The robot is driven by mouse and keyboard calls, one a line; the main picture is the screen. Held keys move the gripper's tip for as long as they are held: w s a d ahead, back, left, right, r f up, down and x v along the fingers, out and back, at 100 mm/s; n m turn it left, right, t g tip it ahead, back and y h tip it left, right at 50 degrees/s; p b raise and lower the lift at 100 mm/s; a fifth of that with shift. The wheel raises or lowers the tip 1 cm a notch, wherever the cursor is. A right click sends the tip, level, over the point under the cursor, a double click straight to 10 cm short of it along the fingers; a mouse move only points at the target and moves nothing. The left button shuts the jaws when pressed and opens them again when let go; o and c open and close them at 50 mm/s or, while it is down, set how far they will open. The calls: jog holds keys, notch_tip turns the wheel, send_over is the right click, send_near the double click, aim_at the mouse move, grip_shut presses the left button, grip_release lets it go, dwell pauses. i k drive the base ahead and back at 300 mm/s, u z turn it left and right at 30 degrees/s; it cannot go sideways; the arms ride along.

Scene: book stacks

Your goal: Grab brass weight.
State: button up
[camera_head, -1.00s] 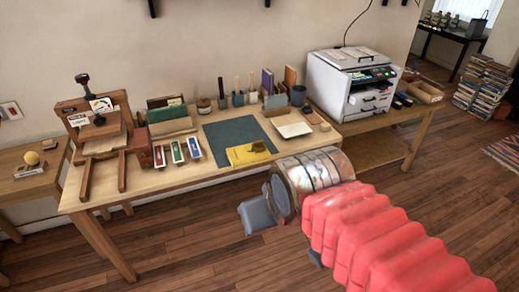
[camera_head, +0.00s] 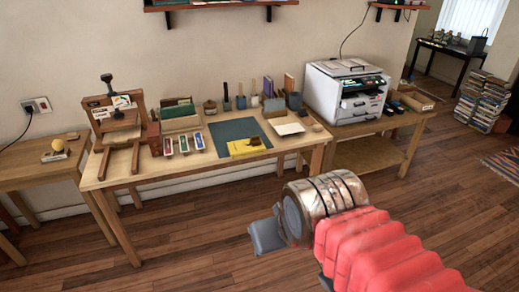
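I cannot pick out a brass weight for certain. A small dark brownish-gold object (camera_head: 257,142) lies on a yellow cloth (camera_head: 240,148) at the front of the wooden worktable, and it is too small to tell what it is. A round yellow object (camera_head: 58,145) sits on the lower table at the far left. My gripper (camera_head: 266,236) is a grey part at the end of my red-sleeved arm, in front of the worktable and apart from it. Its fingers are mostly hidden behind the wrist, so its opening does not show.
The worktable (camera_head: 188,170) holds a wooden press (camera_head: 119,120), a green mat (camera_head: 232,129), several small boxes and pots, and a white tray (camera_head: 288,128). A printer (camera_head: 340,92) stands on a side table at the right. Book stacks (camera_head: 482,100) stand far right. The wooden floor in front is clear.

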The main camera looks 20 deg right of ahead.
aim_at(255, 141)
jog(key=k, duration=0.6)
jog(key=u, duration=0.35)
jog(key=i, duration=0.85)
jog(key=u, duration=0.4)
jog(key=i, duration=1.5)
jog(key=z, duration=0.9)
jog(key=i, duration=0.9)
jog(key=z, duration=0.5)
